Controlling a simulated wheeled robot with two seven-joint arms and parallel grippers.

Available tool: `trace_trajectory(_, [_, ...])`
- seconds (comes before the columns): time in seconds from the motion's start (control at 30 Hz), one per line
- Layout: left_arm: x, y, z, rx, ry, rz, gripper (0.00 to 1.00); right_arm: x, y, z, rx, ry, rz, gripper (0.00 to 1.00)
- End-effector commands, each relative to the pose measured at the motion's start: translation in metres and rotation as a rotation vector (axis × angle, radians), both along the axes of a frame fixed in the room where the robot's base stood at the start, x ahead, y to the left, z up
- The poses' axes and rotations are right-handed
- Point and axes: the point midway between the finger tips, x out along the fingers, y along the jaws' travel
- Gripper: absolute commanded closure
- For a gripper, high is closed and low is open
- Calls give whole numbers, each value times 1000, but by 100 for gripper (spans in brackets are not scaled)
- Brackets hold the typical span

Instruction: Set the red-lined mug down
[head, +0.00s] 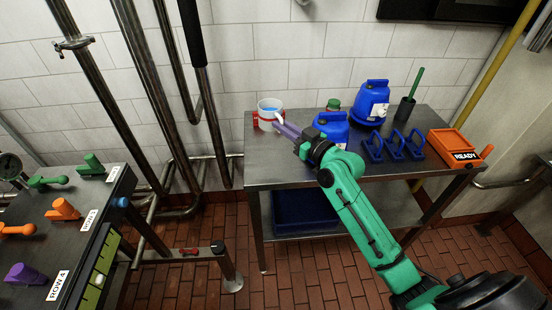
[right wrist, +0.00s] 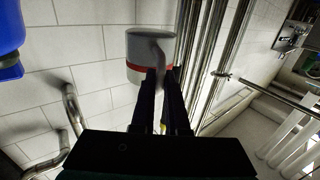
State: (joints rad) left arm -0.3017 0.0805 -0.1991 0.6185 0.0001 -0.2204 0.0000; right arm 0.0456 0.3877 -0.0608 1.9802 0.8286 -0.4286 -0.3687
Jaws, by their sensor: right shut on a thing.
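The red-lined mug, white with a red band, shows in the head view (head: 266,107) at the back left of the steel table (head: 285,173). Its inside looks blue. My right gripper (head: 279,122) reaches it from the right and is shut on its handle. In the right wrist view the mug (right wrist: 138,48) is beyond the fingers, with the handle between the fingertips (right wrist: 161,76). The mug looks roughly upright in the head view. I cannot tell whether its base touches the table. My left gripper is not in view.
Blue jugs (head: 371,104) stand on the table, one partly behind my right arm. Blue looped pieces (head: 394,148), a dark cup (head: 404,110) with a green stick and an orange READY box (head: 450,143) are to the right. The table's front left is clear. A valve panel (head: 75,215) stands left.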

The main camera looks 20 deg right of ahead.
Motion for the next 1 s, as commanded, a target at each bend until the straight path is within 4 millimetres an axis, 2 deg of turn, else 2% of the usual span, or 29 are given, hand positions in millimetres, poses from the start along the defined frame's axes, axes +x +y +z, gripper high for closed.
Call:
trace_trajectory(0.03, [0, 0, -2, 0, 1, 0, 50, 0, -1, -19, 0, 5, -2, 100])
trace_trajectory(0.2, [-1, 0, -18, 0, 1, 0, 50, 0, -1, -80, -3, 2, -2, 100])
trace_trajectory(0.43, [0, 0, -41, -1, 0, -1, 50, 0, -1, -123, -2, -2, -2, 100])
trace_trajectory(0.53, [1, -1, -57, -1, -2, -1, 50, 0, -1, -146, -2, -2, -2, 100])
trace_trajectory(0.6, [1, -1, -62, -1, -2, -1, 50, 0, -1, -153, -2, -4, -3, 100])
trace_trajectory(0.8, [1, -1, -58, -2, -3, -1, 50, 0, 0, -150, -2, -4, -2, 100])
trace_trajectory(0.97, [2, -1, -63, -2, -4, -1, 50, 0, 0, -154, -1, -4, -2, 100])
trace_trajectory(1.0, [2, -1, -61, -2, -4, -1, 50, 0, 0, -152, -1, -3, -2, 73])
